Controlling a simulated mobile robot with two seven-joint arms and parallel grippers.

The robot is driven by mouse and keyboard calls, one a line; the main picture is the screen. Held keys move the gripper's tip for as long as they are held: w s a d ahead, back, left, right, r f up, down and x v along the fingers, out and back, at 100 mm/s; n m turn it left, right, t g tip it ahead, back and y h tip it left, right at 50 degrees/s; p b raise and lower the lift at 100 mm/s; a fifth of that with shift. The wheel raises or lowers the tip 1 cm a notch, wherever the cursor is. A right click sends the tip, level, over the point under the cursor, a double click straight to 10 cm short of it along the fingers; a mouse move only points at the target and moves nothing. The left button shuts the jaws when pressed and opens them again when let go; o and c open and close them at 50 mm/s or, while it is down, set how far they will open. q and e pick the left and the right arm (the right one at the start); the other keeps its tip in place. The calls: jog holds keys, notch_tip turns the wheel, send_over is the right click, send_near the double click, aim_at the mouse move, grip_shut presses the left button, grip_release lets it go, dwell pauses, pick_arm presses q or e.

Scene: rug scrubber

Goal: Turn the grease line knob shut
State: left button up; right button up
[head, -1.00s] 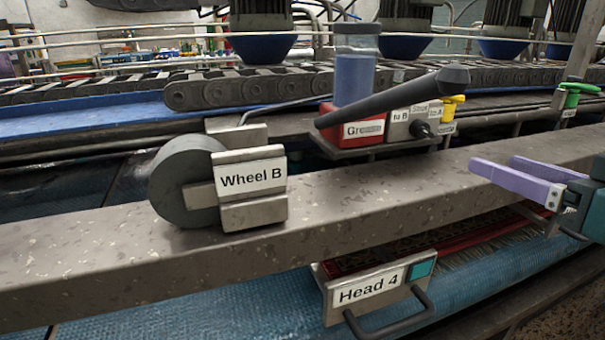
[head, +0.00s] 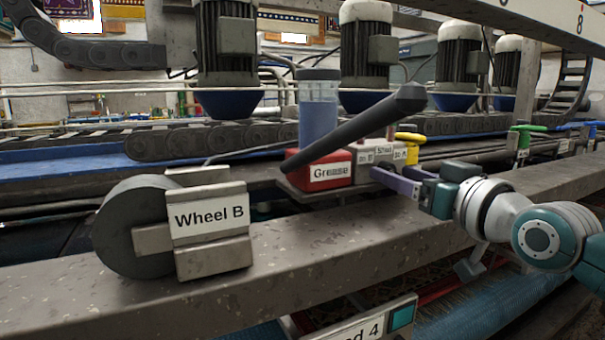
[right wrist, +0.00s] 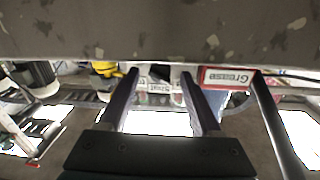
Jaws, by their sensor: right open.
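A grey metal block (head: 366,158) with small white labels, one reading "Shut", sits to the right of the red grease box (head: 340,181). I cannot make out its dark knob in the head view now; my right gripper is in front of that area. My right gripper (head: 392,180), with purple fingers, is open and points left at the block's front. In the right wrist view the open fingers (right wrist: 160,80) reach toward the labelled block, with the "Grease" label (right wrist: 228,77) beside them, upside down. Contact with the knob cannot be told. My left gripper is not in view.
A long dark lever (head: 350,128) slants above the grease box, and a blue-filled clear cylinder (head: 318,112) stands behind it. A yellow valve (head: 410,138) is right of the block. A thick grey beam (head: 320,235) runs in front, carrying the Wheel B unit (head: 208,215).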

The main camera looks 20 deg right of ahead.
jog(key=shift+w, duration=0.3)
grip_shut()
dwell(0.4)
